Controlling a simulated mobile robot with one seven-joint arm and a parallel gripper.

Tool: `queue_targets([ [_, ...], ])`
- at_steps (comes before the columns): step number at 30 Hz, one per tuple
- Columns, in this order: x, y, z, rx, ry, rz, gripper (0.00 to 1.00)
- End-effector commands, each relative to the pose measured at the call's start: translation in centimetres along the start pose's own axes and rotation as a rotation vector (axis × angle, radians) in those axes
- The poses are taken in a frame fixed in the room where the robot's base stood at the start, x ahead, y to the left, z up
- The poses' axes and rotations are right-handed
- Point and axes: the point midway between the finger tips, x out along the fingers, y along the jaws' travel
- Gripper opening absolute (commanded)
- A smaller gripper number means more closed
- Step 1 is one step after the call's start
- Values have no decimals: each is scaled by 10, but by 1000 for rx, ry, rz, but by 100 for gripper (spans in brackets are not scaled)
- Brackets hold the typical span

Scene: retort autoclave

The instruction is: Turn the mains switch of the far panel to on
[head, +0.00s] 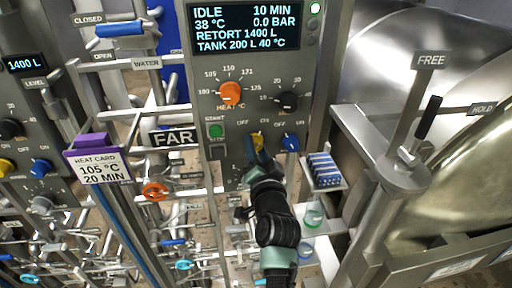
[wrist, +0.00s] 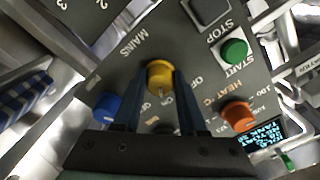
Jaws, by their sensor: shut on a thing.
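The far panel (head: 205,100) is a grey box with a display and a FAR label at its left. Its mains switch (wrist: 160,75) is a yellow knob with the word MAINS beside it in the wrist view; in the head view the yellow knob (head: 257,139) is partly hidden by my gripper. My gripper (head: 258,152) is shut on this knob, with one blue finger on each side in the wrist view (wrist: 160,95). A pale mark on the knob points down in the wrist view, seemingly nearer ON than OFF; the ON label is largely hidden.
A blue knob (head: 290,141) is close to the right of the mains switch. A green START button (head: 215,130) and an orange heat knob (head: 230,93) are nearby. A rack of blue-striped items (head: 324,170) stands right of the panel. Pipes with valves fill the left.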

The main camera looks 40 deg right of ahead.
Motion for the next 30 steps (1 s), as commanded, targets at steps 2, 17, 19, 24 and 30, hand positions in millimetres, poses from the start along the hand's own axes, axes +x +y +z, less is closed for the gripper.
queue_targets([
  [2, 0, 1, 1, 3, -3, 2, 50],
  [17, -4, 0, 1, 0, -1, -1, 71],
  [19, -9, 0, 2, 0, -1, -1, 71],
  [24, -34, 2, 3, -3, -2, -1, 71],
  [30, -70, 2, 3, -3, -2, 0, 71],
])
